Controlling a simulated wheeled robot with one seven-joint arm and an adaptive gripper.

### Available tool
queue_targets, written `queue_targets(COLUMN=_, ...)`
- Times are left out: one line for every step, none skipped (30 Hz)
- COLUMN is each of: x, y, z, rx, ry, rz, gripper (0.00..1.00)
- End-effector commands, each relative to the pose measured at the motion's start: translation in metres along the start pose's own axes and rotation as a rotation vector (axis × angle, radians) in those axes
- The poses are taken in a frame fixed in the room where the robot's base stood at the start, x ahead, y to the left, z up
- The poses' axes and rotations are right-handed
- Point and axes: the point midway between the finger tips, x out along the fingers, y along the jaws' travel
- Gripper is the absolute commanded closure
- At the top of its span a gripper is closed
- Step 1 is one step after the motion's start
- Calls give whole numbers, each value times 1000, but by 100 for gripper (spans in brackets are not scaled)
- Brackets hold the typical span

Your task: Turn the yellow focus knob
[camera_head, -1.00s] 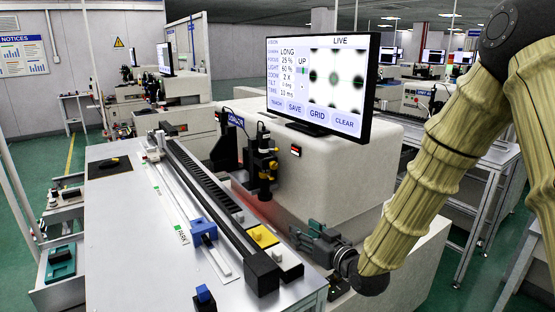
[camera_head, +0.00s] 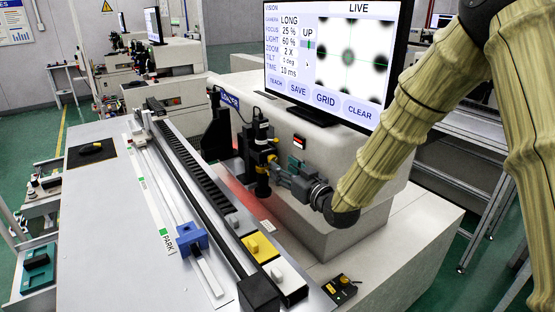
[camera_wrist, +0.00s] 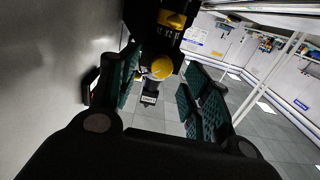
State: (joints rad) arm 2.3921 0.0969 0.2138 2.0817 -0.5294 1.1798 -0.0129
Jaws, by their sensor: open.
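The black camera column (camera_head: 259,150) with yellow parts stands beside the long rail, in front of the white housing. In the wrist view a round yellow knob (camera_wrist: 162,67) faces me on the black column. It lies between the two green-padded fingers of my gripper (camera_wrist: 160,78), which are apart with nothing clamped. A second yellow part (camera_wrist: 172,20) shows above it on the column. In the head view my gripper (camera_head: 280,174) is at the right side of the column, and the knob's contact with the fingers cannot be made out.
The monitor (camera_head: 330,60) above the housing shows a live image and settings, with focus at 25 %. A blue block (camera_head: 192,238) sits on the white strip of the bench. A small black box with a yellow button (camera_head: 341,288) lies below my arm.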

Motion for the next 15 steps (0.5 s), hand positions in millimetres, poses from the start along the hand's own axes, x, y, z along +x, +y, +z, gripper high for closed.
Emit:
queue_targets(x=7, y=0, z=-4, rx=-1, ry=1, rz=1, gripper=52)
queue_targets(x=11, y=0, z=-3, rx=0, ry=1, rz=1, gripper=52)
queue_targets(x=17, y=1, z=-3, rx=0, ry=0, rz=2, gripper=52)
queue_targets(x=21, y=1, z=-2, rx=0, ry=0, rz=2, gripper=52)
queue_targets(x=24, y=1, z=-2, rx=0, ry=-1, rz=2, gripper=52)
queue_targets(x=29, y=2, z=-1, rx=0, ry=-1, rz=2, gripper=52)
queue_targets(x=32, y=2, z=-1, rx=1, ry=-2, rz=2, gripper=52)
queue_targets(x=34, y=2, z=0, rx=1, ry=-2, rz=2, gripper=52)
queue_targets(x=36, y=2, z=0, rx=2, ry=-2, rz=2, gripper=52)
queue_targets(x=38, y=2, z=0, rx=2, ry=-2, rz=2, gripper=52)
queue_targets(x=40, y=2, z=0, rx=1, ry=-1, rz=2, gripper=52)
queue_targets(x=41, y=2, z=0, rx=1, ry=-1, rz=2, gripper=52)
queue_targets(x=42, y=2, z=0, rx=1, ry=-1, rz=2, gripper=52)
queue_targets(x=42, y=2, z=0, rx=1, ry=-1, rz=2, gripper=52)
queue_targets(x=42, y=2, z=0, rx=1, ry=-1, rz=2, gripper=52)
